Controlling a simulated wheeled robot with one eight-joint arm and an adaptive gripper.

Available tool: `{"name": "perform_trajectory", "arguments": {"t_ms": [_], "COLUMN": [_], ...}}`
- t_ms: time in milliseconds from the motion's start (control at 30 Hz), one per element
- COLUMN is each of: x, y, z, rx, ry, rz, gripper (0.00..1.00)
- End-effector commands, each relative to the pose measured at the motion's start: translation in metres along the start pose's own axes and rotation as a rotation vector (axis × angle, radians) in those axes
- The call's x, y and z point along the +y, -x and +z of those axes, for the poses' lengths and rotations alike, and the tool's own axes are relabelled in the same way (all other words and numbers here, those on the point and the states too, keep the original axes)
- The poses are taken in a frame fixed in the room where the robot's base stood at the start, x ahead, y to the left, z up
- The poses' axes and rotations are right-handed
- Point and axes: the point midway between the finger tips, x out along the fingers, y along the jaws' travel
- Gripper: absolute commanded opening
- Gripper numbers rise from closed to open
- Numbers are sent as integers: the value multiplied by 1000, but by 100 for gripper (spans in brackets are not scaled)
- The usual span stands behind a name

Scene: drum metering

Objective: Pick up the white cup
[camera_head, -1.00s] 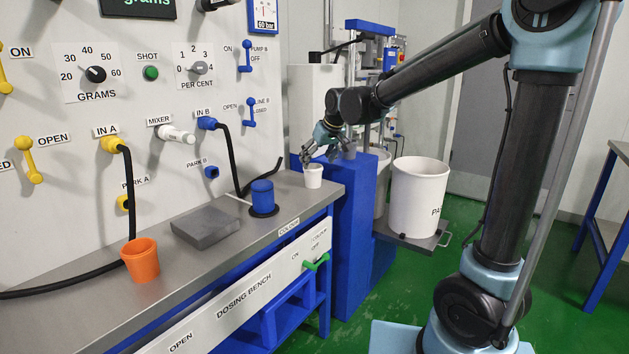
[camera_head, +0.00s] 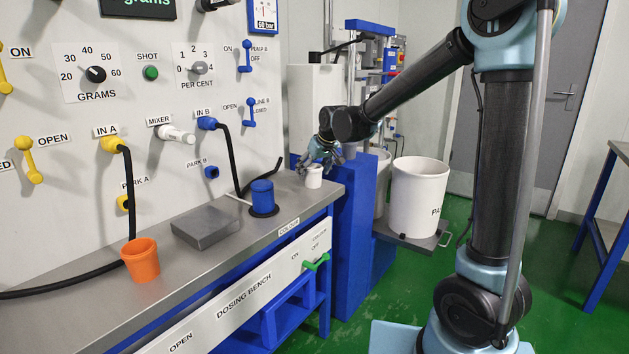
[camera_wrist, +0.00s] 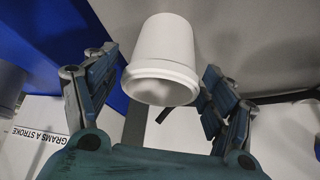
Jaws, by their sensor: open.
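The white cup (camera_head: 314,177) stands upright at the far end of the grey dosing bench, near its right corner. It also shows in the wrist view (camera_wrist: 162,60), between the two fingers. My gripper (camera_head: 308,167) is at the cup, just behind and to its left in the head view. In the wrist view my gripper (camera_wrist: 155,85) is open, with one finger on each side of the cup.
On the bench are a blue cup (camera_head: 262,194), a grey block (camera_head: 206,226) and an orange cup (camera_head: 140,261). A black hose (camera_head: 236,165) hangs down behind the blue cup. A large white bucket (camera_head: 418,198) stands right of the blue column (camera_head: 352,225).

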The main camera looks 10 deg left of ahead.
Motion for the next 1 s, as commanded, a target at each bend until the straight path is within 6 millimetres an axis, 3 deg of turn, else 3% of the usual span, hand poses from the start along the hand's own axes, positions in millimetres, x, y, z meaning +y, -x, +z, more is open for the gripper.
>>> {"name": "perform_trajectory", "arguments": {"t_ms": [67,300,667,1000], "x": [0,0,0,0], "y": [0,0,3,43], "z": [0,0,-1,-27], "rx": [0,0,0,0], "ry": [0,0,0,0], "rz": [0,0,0,0], "gripper": [77,28,28,28]}}
